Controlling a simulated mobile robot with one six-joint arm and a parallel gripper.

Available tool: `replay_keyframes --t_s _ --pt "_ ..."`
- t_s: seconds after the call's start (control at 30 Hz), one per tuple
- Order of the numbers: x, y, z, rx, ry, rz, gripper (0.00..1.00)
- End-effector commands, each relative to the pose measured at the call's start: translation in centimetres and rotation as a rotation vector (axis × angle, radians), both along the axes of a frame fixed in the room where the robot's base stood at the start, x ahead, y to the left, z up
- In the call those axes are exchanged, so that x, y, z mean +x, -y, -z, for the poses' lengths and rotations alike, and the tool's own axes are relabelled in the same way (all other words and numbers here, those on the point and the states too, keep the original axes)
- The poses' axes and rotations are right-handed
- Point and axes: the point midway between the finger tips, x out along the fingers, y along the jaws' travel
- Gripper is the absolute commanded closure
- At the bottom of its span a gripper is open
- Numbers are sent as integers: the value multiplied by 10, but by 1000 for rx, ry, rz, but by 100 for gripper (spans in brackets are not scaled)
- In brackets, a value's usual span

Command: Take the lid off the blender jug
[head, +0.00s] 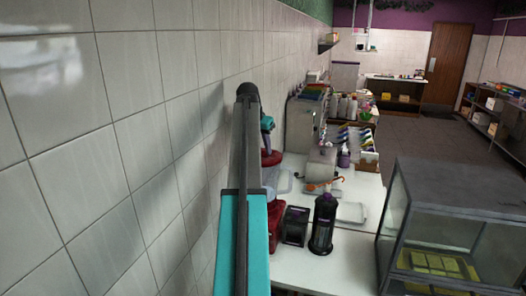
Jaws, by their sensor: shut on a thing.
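The blender's red base (275,226) stands on the white counter in the head view, partly behind my arm. The clear bluish blender jug (283,183) is above it, its left part hidden by my arm. A red round lid (271,158) shows just above the jug in the picture and looks apart from its rim. My gripper (267,143) is small and mostly hidden behind my arm, over the lid. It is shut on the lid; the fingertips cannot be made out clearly.
A tiled wall (120,120) runs close along the left. A dark bottle (322,224) and a black box (295,226) stand right of the blender. A glass case (455,215) is at the right. A white tray (351,212) and several bottles lie farther back.

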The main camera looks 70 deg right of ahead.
Motion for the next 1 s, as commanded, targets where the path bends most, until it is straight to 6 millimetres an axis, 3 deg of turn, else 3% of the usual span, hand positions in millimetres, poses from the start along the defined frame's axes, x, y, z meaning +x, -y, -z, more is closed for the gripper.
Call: replay_keyframes --t_s 0.27,0.7,1.0 --pt "1 2 -24 -2 0 0 100" --pt "0 2 -83 -1 1 1 100" --pt "0 0 -96 0 0 0 100"
